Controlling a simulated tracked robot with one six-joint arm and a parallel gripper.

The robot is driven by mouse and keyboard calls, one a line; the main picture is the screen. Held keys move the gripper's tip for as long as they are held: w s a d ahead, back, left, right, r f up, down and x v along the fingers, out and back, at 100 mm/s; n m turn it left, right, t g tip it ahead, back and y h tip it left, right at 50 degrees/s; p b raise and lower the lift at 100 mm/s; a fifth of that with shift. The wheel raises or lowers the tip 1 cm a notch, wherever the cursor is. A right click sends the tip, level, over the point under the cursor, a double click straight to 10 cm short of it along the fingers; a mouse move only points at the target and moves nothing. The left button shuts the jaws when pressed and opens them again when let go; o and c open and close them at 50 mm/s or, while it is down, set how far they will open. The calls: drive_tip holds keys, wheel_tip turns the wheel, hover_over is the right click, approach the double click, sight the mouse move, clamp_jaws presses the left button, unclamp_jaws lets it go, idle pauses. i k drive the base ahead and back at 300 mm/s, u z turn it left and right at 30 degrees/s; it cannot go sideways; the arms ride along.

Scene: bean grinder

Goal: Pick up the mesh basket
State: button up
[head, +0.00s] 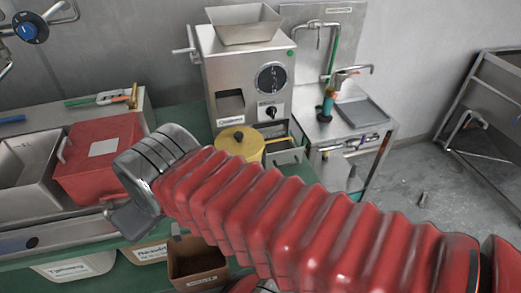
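I cannot make out a mesh basket for certain in the head view; it may be hidden behind my arm. My gripper (133,217) is at the metal end of my red ribbed arm, at left centre over the green counter. Only part of its grey metal shows, so I cannot see both fingertips or whether it holds anything. It is just right of a red box (100,158) with a white label; whether they touch is unclear.
A grinder (240,75) with a hopper stands at the back. A yellow lidded pot (238,141) is in front of it. A steel sink (362,113) is to the right. A steel bin (25,175) is far left. A brown open box (197,262) sits below the counter edge.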

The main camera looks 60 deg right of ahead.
sight(278, 146)
drive_tip(key=u, duration=2.15)
drive_tip(key=k, duration=1.85)
drive_tip(key=u, duration=0.3)
